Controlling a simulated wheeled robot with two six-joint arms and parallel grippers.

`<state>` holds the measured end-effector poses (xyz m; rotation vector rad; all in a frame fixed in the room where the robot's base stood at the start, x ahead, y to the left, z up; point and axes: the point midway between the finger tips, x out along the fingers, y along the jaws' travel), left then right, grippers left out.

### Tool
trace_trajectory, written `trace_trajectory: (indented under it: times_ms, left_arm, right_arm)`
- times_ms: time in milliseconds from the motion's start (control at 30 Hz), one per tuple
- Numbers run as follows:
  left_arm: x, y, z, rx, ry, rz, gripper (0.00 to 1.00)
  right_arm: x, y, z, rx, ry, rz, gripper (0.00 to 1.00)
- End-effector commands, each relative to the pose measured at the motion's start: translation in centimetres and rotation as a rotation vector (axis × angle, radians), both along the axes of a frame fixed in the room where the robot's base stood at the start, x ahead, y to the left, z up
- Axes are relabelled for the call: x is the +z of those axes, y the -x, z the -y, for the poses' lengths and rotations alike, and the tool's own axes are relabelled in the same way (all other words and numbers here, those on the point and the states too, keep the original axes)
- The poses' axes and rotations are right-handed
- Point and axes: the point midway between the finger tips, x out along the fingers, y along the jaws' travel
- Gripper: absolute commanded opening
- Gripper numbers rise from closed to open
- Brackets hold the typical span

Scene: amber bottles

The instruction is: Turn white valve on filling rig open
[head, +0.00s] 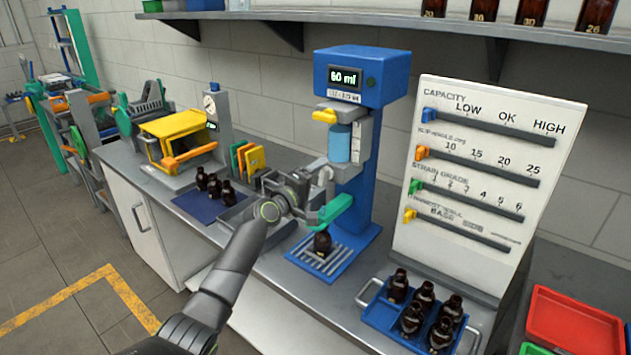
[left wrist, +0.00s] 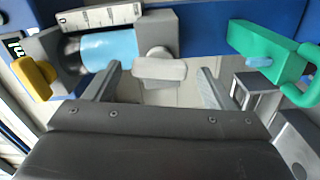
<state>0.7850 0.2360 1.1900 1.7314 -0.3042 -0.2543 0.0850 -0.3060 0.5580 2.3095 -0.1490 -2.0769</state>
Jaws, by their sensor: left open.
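The filling rig (head: 363,80) is a blue column with a display reading "60 ml", a yellow lever (head: 325,116) and a light blue cylinder (head: 340,143). The white valve (left wrist: 159,71) is a short pale handle on a grey block, lying crosswise in the left wrist view. My left gripper (head: 312,190) is in front of the rig, partly hiding the valve in the head view. In the left wrist view its open fingers (left wrist: 160,80) stand on either side of the valve, with gaps on both sides. An amber bottle (head: 322,242) stands upright below, on the rig's grate.
A green clamp-like part (head: 335,209) is close beside my left gripper. A blue tray (head: 376,312) of amber bottles is at front right, near a white slider board (head: 450,190). Several bottles stand on a dark blue mat (head: 195,207) at left, near yellow-orange folders (head: 248,158).

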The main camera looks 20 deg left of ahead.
Motion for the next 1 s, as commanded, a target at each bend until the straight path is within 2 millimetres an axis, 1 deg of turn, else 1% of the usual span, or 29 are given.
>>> trace_trajectory:
  times_ms: [167, 267, 367, 667, 1000]
  left_arm:
    - [0.0, 0.5, -0.2, 0.000, -0.001, 0.000, 0.76]
    - [0.0, 1.4, -0.6, 0.001, -0.002, 0.001, 0.76]
    - [0.0, 2.7, -1.0, 0.000, -0.003, 0.000, 0.76]
    - [-0.2, 7.2, -2.7, 0.001, -0.004, 0.002, 0.76]
    - [-0.2, 12.8, -4.8, 0.001, -0.003, -0.001, 0.76]
  right_arm:
    - [0.0, 0.0, 0.0, 0.000, 0.000, 0.000, 0.36]
    - [0.1, 0.0, 0.0, 0.000, 0.000, 0.000, 0.36]
    - [0.2, 0.0, 0.0, 0.000, 0.000, 0.000, 0.36]
    - [-0.2, 0.0, 0.0, 0.000, 0.000, 0.000, 0.36]
    - [-0.9, 0.0, 0.0, 0.000, 0.000, 0.000, 0.36]
